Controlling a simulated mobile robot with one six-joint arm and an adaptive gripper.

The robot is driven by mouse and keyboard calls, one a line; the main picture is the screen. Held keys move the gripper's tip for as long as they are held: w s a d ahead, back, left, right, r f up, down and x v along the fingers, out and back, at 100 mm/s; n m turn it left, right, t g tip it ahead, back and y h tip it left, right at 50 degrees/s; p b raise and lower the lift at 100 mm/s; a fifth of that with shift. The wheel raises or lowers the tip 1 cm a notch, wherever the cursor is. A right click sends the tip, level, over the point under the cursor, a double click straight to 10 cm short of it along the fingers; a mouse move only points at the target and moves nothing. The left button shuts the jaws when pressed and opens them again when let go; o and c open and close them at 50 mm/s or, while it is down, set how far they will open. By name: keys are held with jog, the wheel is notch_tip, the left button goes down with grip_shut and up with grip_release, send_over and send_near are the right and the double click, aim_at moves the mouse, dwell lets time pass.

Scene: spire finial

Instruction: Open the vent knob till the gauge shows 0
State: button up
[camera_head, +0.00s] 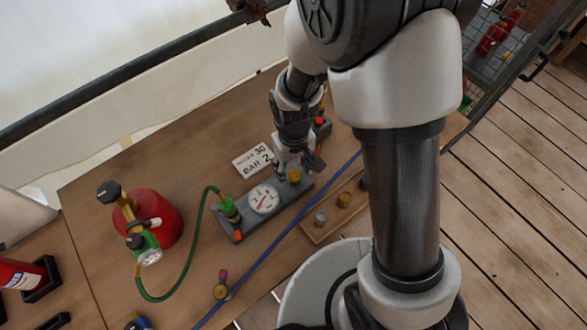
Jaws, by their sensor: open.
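The gauge (263,199) has a round white dial with dark and red marks and sits on a long grey block (240,221) on the wooden table. Its needle is too small to read. My gripper (298,168) is open and reaches down over the block's far right part, just beyond the gauge. A small yellow part (293,176) shows at its fingers; I cannot tell if they touch it or if it is the vent knob. A red knob (319,122) shows behind the gripper. A green fitting (230,209) stands at the block's near left end.
A green hose (196,225) runs from the fitting to a red cylinder (155,219) with a gauge. A white card (253,160) reads "30" and "BAR 2". A blue hose (262,259) crosses in front of the block. A wooden tray (322,233) holds small fittings.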

notch_tip(320, 180, up, 10)
dwell(0.3)
jog(key=shift+r, duration=0.1)
dwell(0.3)
notch_tip(320, 180, up, 11)
jog(key=m+t, duration=0.2)
send_over(295, 174)
jog(key=s+d, duration=0.5)
jog(key=d, duration=0.1)
jog(key=s+d+r+m+t, duration=0.2)
jog(key=s+d+r, duration=0.3)
jog(key=s, duration=0.3)
jog(key=shift+s+r+t, duration=0.3)
jog(key=shift+s+r, duration=0.05)
dwell(0.4)
